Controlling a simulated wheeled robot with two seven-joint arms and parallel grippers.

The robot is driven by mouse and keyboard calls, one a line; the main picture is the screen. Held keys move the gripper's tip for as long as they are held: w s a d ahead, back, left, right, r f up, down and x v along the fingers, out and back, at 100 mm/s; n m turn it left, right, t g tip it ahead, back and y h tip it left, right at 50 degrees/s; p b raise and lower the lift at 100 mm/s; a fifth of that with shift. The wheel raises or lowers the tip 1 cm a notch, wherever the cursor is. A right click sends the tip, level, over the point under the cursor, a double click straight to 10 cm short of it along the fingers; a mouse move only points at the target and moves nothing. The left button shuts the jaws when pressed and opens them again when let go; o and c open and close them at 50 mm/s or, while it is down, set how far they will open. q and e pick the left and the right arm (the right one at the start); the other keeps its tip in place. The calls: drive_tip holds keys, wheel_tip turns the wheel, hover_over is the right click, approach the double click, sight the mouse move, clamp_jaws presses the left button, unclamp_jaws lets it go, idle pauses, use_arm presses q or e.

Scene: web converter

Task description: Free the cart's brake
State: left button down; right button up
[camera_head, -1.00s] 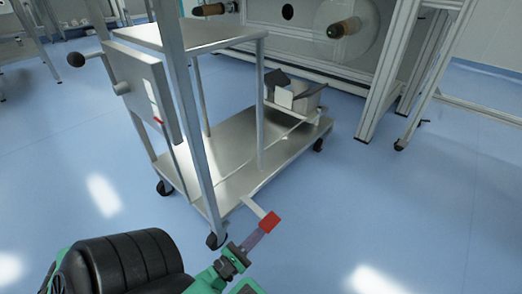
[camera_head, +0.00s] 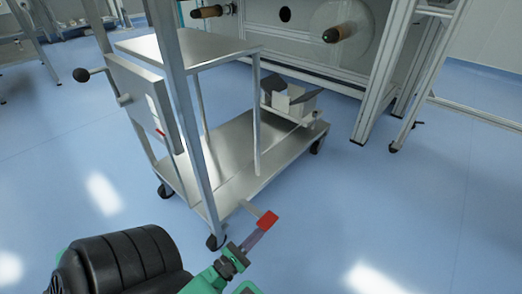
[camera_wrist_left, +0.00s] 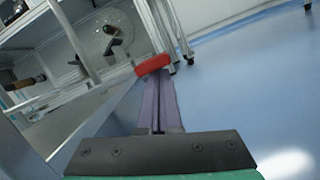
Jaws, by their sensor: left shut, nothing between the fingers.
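The metal cart (camera_head: 235,165) stands on the blue floor, with a lower deck and an upper shelf. Its brake lever has a red pedal end (camera_head: 267,220) on a pale metal arm that sticks out from the deck's near edge. My left gripper (camera_head: 256,236) is shut and empty, its fingertips at the red pedal. In the left wrist view the shut purple fingers (camera_wrist_left: 160,105) reach up to the red pedal (camera_wrist_left: 153,65). They look to be touching it, but the exact contact is hard to tell. My right gripper is not in view.
A control box with a black-knobbed crank (camera_head: 82,75) is on the cart's left side. A metal bracket part (camera_head: 290,98) lies on the deck's far end. The framed converter machine (camera_head: 375,75) stands behind. The floor at right is clear.

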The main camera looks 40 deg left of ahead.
use_arm(q)
drive_tip(key=shift+r, duration=0.1)
drive_tip(key=p+v, duration=0.1)
drive_tip(key=v, duration=1.3)
drive_tip(key=shift+s+p, duration=0.3)
